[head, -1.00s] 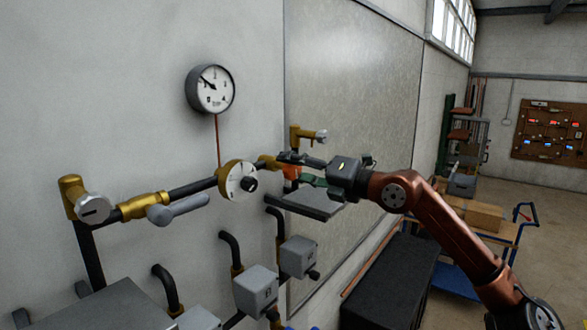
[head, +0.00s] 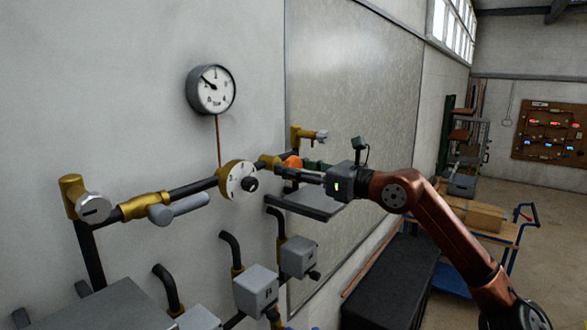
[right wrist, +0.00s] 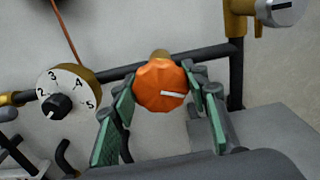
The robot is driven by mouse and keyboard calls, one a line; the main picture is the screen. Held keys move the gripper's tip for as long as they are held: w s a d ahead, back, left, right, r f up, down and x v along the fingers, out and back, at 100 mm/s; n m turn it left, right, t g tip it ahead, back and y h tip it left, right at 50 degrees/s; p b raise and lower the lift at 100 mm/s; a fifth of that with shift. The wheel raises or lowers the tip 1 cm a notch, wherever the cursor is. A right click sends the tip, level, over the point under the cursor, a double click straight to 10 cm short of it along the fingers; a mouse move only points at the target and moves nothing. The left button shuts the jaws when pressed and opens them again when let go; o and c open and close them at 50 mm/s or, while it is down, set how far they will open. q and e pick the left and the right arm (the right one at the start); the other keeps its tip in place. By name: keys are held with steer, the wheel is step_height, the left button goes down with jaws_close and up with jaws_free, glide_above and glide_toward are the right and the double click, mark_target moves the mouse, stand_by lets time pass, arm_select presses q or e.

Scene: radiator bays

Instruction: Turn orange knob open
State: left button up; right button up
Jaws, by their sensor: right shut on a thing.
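The orange knob (right wrist: 160,86) is faceted with a white line on its face. In the right wrist view the line points to the right, nearly level. The knob also shows in the head view (head: 292,161), partly hidden by the gripper. My right gripper (head: 300,170) reaches it from the right. In the right wrist view its green-padded fingers (right wrist: 158,92) stand on both sides of the knob and are shut on it. My left gripper is not in view.
A numbered dial (head: 238,181) sits on the pipe left of the knob. A brass valve with a grey lever (head: 178,209) is further left. A round gauge (head: 210,90) hangs above. A grey shelf (head: 305,203) lies just below the gripper.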

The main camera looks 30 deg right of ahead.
steer(key=n, duration=0.7)
steer(key=shift+f, duration=0.15)
steer(key=n, duration=0.6)
steer(key=shift+a+n, duration=0.1)
steer(key=shift+n, duration=0.2)
steer(key=n, duration=0.4)
steer(key=shift+f, duration=0.1)
steer(key=n, duration=0.5)
steer(key=o, duration=1.2)
steer(key=shift+c, duration=0.2)
steer(key=shift+s, duration=0.1)
